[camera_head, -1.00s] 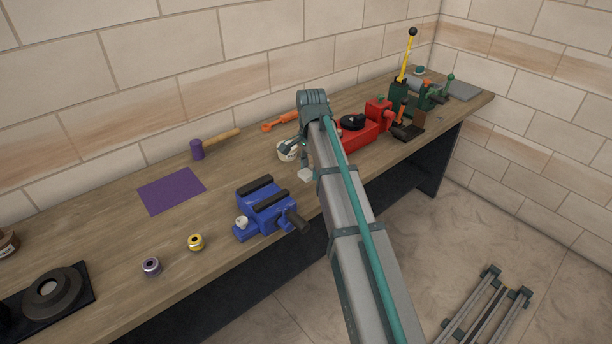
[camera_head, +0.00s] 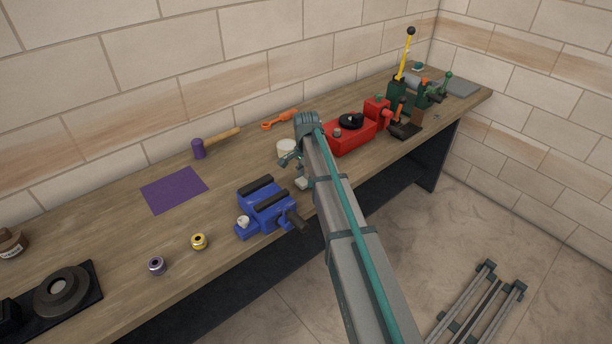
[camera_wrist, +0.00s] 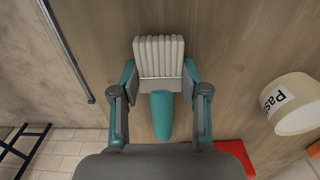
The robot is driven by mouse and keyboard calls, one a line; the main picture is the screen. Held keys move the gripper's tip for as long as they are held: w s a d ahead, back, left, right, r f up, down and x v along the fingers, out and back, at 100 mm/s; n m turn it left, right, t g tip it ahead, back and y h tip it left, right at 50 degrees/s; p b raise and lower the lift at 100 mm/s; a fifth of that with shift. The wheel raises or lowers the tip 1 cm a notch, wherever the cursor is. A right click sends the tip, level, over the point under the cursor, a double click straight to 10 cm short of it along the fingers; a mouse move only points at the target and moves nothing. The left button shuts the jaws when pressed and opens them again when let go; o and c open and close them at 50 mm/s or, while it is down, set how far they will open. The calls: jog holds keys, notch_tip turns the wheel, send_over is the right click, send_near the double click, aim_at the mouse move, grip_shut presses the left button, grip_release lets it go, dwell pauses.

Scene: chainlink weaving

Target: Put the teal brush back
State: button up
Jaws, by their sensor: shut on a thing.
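The teal brush shows in the wrist view, with its teal handle (camera_wrist: 161,115) toward the camera and its pale ribbed bristles (camera_wrist: 158,57) pointing away. My gripper (camera_wrist: 160,84) is shut on the brush near where handle and bristles meet, a finger on each side. In the head view my gripper (camera_head: 289,160) is over the bench between the white pot and the blue vise. A small pale block (camera_head: 302,184) just below it looks like the bristles. My arm hides part of the area.
The white paste pot (camera_head: 286,147) stands close by; it also shows in the wrist view (camera_wrist: 298,107). The blue vise (camera_head: 265,207) is in front, and a red tool (camera_head: 352,136) is to the right. A purple mat (camera_head: 174,190) and a mallet (camera_head: 216,143) lie left. Bare bench (camera_head: 110,225) is further left.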

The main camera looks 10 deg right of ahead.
jog(key=shift+f, duration=0.1)
jog(key=o, duration=1.1)
jog(key=shift+o, duration=0.2)
jog(key=shift+f, duration=0.15)
